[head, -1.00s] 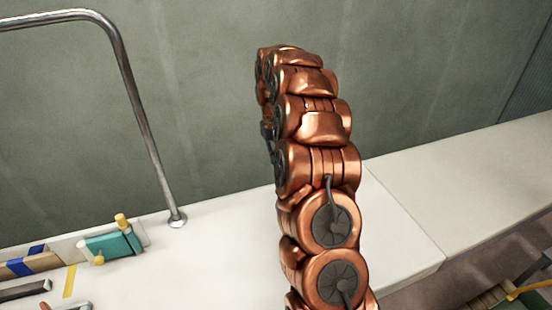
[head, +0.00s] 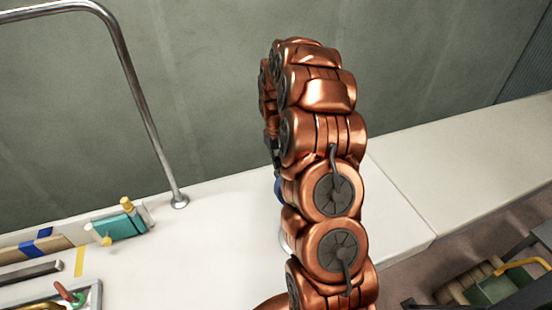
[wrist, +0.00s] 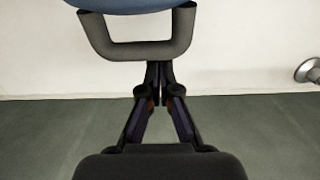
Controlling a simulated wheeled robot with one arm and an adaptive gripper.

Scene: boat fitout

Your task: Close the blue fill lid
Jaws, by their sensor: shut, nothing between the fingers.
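The blue fill lid (wrist: 155,4) shows at the top edge of the wrist view, with a dark grey U-shaped handle (wrist: 185,42) hanging from it. In the head view only a small blue sliver of the lid (head: 279,188) shows at the left edge of my arm; the rest is hidden. My gripper (wrist: 160,72) is shut and empty. Its fingertips meet just at the bar of the handle in the picture; I cannot tell whether they touch it.
A metal rail (head: 150,140) stands on the white deck (head: 220,225), its foot also in the wrist view (wrist: 308,70). A teal block (head: 119,226) and a grey tray (head: 85,293) with tools lie at left. Dark green wall (head: 200,90) rises behind.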

